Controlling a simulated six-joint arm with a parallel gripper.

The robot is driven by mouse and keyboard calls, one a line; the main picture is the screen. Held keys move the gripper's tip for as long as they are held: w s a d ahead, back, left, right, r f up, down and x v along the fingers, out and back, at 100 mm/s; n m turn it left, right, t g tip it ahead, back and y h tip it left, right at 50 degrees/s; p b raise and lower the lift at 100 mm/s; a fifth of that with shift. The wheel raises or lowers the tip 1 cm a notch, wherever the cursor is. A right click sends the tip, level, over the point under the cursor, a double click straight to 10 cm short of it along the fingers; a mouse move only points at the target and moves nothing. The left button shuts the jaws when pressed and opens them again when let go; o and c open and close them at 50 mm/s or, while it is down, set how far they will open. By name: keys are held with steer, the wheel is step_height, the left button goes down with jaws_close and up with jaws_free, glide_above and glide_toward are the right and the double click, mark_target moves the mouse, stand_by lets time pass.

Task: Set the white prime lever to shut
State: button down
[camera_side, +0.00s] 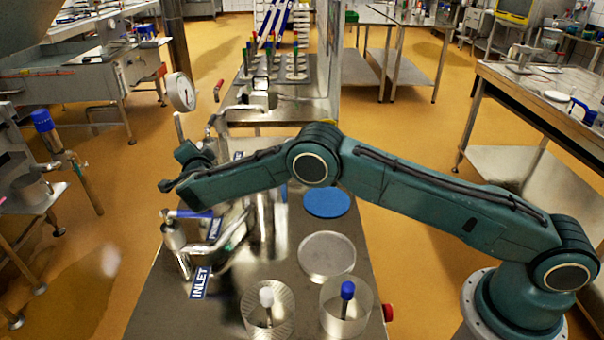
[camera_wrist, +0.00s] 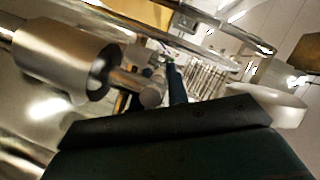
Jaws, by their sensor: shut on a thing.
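My gripper (camera_side: 180,170) is at the left end of my arm, over the metal pipework at the back left of the bench. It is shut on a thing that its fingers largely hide. A pale upright rod (camera_side: 179,127), which looks like the white lever, rises right at the gripper, below the round gauge. In the wrist view a wide dark part of my gripper fills the bottom, and the grip itself does not show clearly. A metal cylinder (camera_wrist: 68,68) with a rod out of its end lies just beyond. A blue lever (camera_side: 190,213) sits on the fitting nearer the camera.
The round gauge (camera_side: 181,92) stands just behind my gripper. An INLET label (camera_side: 200,283) lies on the bench's left side. Two clear moulds, one with a white-topped post (camera_side: 267,297) and one with a blue-topped post (camera_side: 348,290), stand in front. A blue disc (camera_side: 327,202) lies under my arm.

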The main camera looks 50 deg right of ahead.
steer(key=shift+s+d+r+m+g+h, duration=0.1)
steer(key=shift+m+g+h, duration=0.25)
steer(key=shift+m+h, duration=0.3)
steer(key=shift+s+d+r+m+g+h, duration=0.1)
steer(key=shift+m+g+h, duration=0.3)
steer(key=shift+h, duration=0.35)
steer(key=shift+s+d+m+g+h, duration=0.1)
steer(key=shift+s+m+g+h, duration=0.2)
steer(key=shift+m, duration=0.25)
steer(key=c, duration=1.4)
jaws_free()
steer(key=shift+f, duration=0.15)
steer(key=shift+o, duration=0.2)
steer(key=shift+s, duration=0.1)
steer(key=v, duration=0.7)
